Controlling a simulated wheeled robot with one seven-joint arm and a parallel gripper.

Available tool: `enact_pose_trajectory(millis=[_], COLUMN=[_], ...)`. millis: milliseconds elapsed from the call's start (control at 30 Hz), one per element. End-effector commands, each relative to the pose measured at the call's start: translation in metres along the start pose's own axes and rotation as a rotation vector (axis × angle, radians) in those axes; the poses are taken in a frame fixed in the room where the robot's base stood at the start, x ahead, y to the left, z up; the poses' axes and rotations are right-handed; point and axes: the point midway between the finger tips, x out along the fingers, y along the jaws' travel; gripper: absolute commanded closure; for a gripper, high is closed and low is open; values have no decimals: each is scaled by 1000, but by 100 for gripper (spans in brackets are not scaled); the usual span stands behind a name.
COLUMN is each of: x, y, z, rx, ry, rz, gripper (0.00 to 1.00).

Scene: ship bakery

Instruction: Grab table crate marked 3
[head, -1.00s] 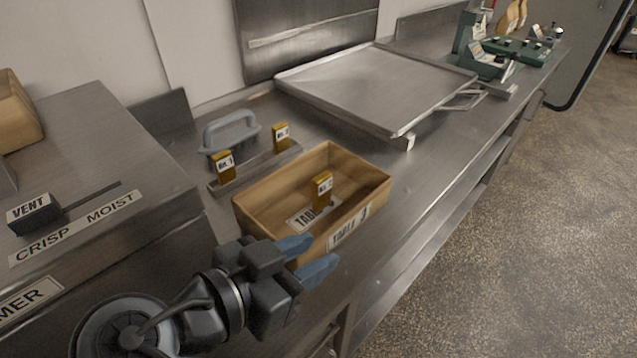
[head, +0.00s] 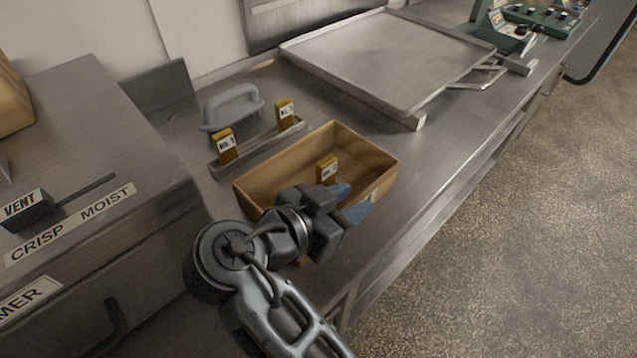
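The wooden crate (head: 262,187) sits on the steel counter in the head view. Its front label is mostly hidden by my gripper, so I cannot read its number now. A yellow tag block (head: 327,168) with a white label stands inside it. My gripper (head: 350,202) is at the crate's near long wall, its two blue fingers apart. One finger shows at the rim and the other lower, in front of the wall. I cannot tell whether the wall lies between them or whether they touch it.
Behind the crate, a rack (head: 257,149) holds two yellow tags, with a grey handle (head: 231,108) beyond. A large steel tray (head: 395,60) lies at back right. A steel unit (head: 90,190) stands left. Bare counter (head: 440,150) lies right of the crate.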

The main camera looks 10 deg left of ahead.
Motion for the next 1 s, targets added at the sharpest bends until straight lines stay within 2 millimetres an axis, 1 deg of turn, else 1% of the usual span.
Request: enact_pose_trajectory(millis=[233,267,600,633,1000], x=[2,2,2,2,2], y=[0,0,0,0,0], z=[0,0,0,0,0], rx=[1,1,1,1,1], ry=[0,0,1,1,1], rz=[-1,0,0,0,0], gripper=[64,66,98,100,100])
